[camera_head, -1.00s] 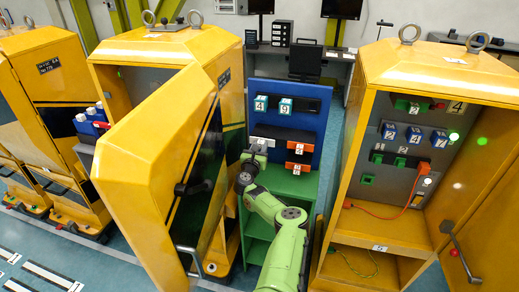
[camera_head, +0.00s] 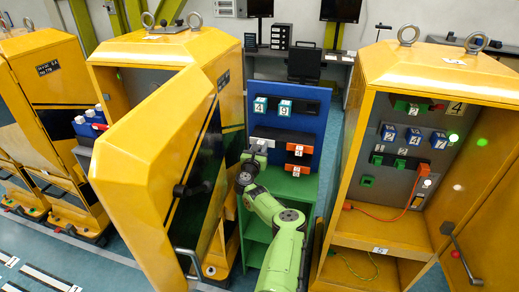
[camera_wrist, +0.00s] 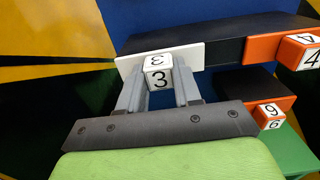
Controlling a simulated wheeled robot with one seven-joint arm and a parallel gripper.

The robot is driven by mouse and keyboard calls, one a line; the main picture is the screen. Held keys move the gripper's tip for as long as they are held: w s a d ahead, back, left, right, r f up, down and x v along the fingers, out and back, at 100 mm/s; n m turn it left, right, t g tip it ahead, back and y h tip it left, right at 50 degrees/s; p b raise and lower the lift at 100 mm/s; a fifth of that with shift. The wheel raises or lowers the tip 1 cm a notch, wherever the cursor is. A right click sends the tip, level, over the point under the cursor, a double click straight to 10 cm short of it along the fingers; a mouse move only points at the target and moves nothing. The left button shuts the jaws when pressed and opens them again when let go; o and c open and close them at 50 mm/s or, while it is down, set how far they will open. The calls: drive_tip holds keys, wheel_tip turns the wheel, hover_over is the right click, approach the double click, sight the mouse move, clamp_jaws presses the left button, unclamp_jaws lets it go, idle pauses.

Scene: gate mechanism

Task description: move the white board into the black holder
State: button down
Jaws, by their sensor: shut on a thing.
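The white board (camera_wrist: 130,61) is a flat white strip with a white cube handle (camera_wrist: 157,77) marked 3, seen close up in the wrist view. My gripper (camera_wrist: 158,90) is shut on this cube, one grey finger on each side. The black holder (camera_wrist: 200,32) lies right behind the board and extends to the right. I cannot tell how far the board sits in it. In the head view my gripper (camera_head: 255,158) is at the left side of the blue panel, in front of the black holder (camera_head: 290,134); the fingers are too small to read there.
Orange boards with cubes marked 4 (camera_wrist: 272,49) and 6 (camera_wrist: 271,109) sit close to the right of my gripper. The open yellow cabinet door (camera_head: 150,165) stands left of my arm. Another open yellow cabinet (camera_head: 385,215) stands to the right. Green shelves (camera_head: 258,230) are below.

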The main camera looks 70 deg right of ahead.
drive_tip(key=shift+r, duration=0.15)
drive_tip(key=c, duration=0.7)
unclamp_jaws()
drive_tip(key=shift+d, duration=0.2)
drive_tip(key=shift+a, duration=0.15)
drive_tip(key=a+b, duration=0.2)
drive_tip(key=a, duration=0.3)
drive_tip(key=s+a+b, duration=0.1)
drive_tip(key=a+b, duration=0.1)
drive_tip(key=a, duration=0.3)
drive_tip(key=s+a+b, duration=0.1)
drive_tip(key=a+b, duration=0.1)
drive_tip(key=a, duration=0.3)
drive_tip(key=shift+s+a+f, duration=0.15)
drive_tip(key=shift+s+f, duration=0.1)
